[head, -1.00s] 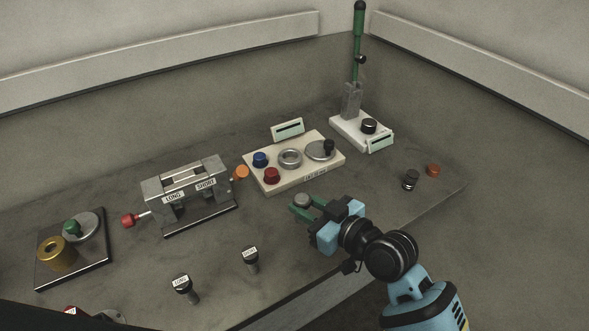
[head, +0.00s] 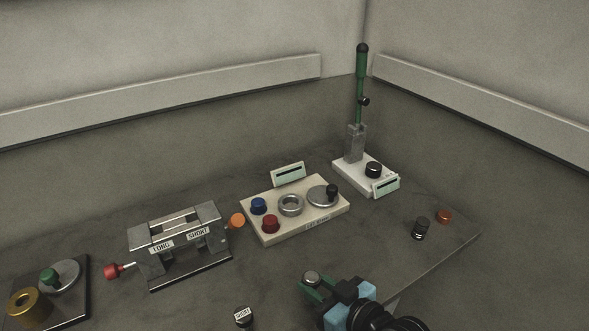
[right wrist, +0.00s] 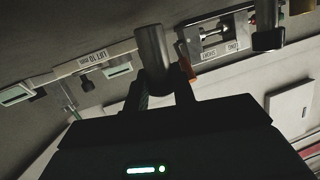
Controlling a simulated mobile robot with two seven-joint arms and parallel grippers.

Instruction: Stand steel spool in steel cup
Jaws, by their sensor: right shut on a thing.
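The steel spool (head: 311,277) is a small grey metal cylinder held upright in my right gripper (head: 312,285), whose green fingers are shut on it. In the right wrist view the spool (right wrist: 152,52) stands out beyond the fingertips. A steel ring with an open middle, which looks like the steel cup (head: 291,205), sits on a cream panel (head: 262,233) between coloured knobs and a round disc. My right gripper is apart from the cup, in front of the panel and nearer the table's front edge. My left gripper is not in view.
Blue (head: 258,206) and red (head: 270,223) knobs stand left of the cup. A grey fixture (head: 180,241) marked LONG and SHORT is further left. A green-handled lever stand (head: 361,110) is behind right. A dark knob (head: 421,229) and orange cap (head: 444,217) lie right.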

